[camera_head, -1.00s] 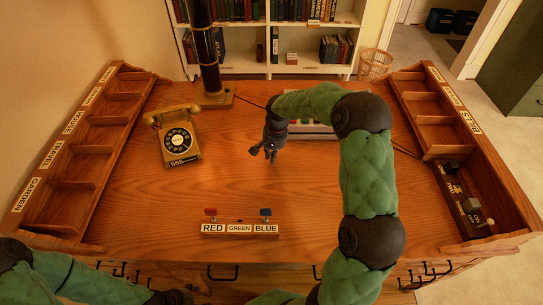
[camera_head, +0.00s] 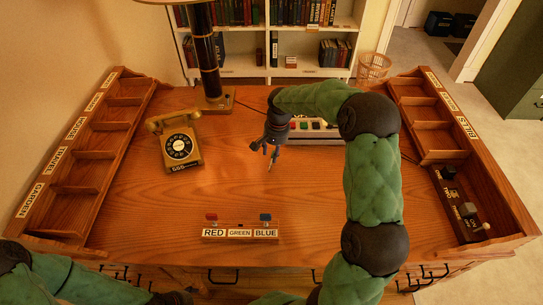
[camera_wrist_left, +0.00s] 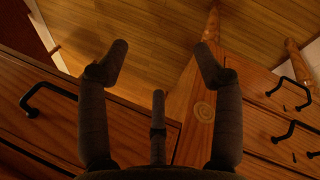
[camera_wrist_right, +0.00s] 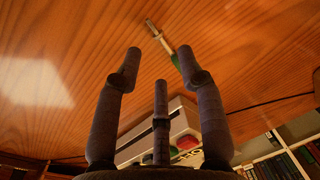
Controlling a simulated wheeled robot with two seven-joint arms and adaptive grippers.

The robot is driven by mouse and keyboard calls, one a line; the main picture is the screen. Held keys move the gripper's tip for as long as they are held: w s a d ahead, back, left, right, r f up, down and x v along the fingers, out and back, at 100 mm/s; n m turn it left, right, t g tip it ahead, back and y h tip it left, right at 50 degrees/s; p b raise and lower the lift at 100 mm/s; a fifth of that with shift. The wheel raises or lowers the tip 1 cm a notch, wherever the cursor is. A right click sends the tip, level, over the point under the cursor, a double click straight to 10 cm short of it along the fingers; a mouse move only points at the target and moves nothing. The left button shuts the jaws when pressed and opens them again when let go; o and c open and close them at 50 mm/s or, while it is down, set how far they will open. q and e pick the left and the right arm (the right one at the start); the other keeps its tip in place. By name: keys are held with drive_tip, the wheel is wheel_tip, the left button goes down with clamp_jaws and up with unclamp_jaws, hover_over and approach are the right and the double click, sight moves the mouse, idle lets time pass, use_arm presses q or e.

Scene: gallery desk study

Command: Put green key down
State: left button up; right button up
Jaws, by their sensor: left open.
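The green key (camera_wrist_right: 155,32) shows in the right wrist view as a pale shaft with a green end beside the right-hand fingertip. I cannot tell if it touches that finger or the desk. My right gripper (camera_head: 268,150) is low over the middle of the desk; in its wrist view (camera_wrist_right: 160,62) the fingers stand apart. My left gripper (camera_wrist_left: 163,65) is open and empty near the drawer fronts. The key rack (camera_head: 240,231), labelled RED, GREEN, BLUE, holds a red key (camera_head: 211,217) and a blue key (camera_head: 265,217); no green key shows at its middle.
A brass telephone (camera_head: 178,146) stands at left on the desk, near the lamp base (camera_head: 216,102). A box with coloured buttons (camera_head: 325,131) sits behind my right arm. Labelled compartments (camera_head: 78,172) line both sides. Bare desk lies between telephone and key rack.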

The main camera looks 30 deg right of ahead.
wheel_tip(320, 180, up, 7)
drive_tip(key=p, duration=0.2)
drive_tip(key=shift+s+d+f, duration=0.15)
drive_tip(key=shift+s+d, duration=0.1)
idle(0.3)
